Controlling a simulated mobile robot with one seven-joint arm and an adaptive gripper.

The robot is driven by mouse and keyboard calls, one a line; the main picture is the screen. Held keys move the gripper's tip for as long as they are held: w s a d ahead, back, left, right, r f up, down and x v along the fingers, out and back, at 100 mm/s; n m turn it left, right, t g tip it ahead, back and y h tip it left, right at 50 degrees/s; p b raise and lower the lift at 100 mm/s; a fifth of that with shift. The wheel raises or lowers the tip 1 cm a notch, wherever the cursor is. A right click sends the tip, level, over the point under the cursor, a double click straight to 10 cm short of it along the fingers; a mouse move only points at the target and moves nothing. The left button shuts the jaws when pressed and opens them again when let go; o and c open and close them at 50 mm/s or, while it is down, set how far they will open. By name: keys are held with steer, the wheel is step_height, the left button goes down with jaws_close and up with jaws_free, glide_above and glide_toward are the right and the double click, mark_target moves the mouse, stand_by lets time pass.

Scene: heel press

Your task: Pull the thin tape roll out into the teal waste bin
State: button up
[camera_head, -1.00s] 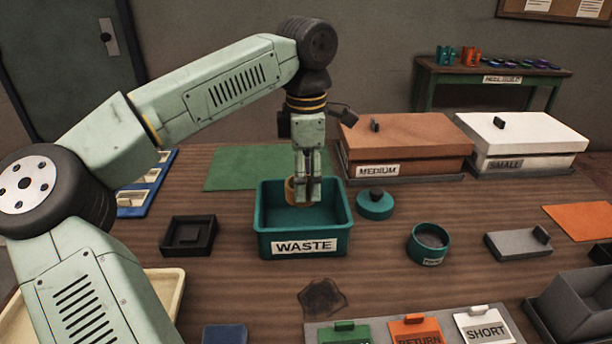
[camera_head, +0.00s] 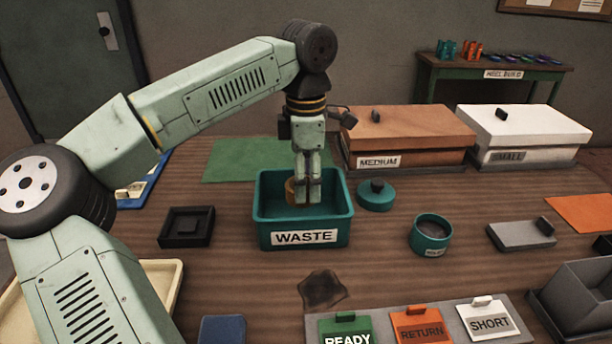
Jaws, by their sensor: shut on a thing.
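The teal waste bin (camera_head: 263,228), labelled WASTE, stands on the wooden table in the middle of the view. My gripper (camera_head: 305,200) points straight down with its fingertips inside the bin's opening, below rim level. It is shut on the tape roll (camera_head: 291,190), a small tan-brown piece showing at the left side of the fingers. Much of the roll is hidden behind the fingers. I cannot tell whether the roll touches the bin floor.
A black square holder (camera_head: 187,228) stands left of the bin. A teal lid (camera_head: 376,197) and a round teal pot (camera_head: 430,236) are to the right. The MEDIUM box (camera_head: 405,140) and SMALL box (camera_head: 520,137) stand behind.

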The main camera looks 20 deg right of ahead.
steer(key=shift+f+b, duration=1.9)
steer(key=shift+f, duration=1)
steer(key=o, duration=1.2)
steer(key=shift+o, duration=0.6)
steer(key=shift+o, duration=0.8)
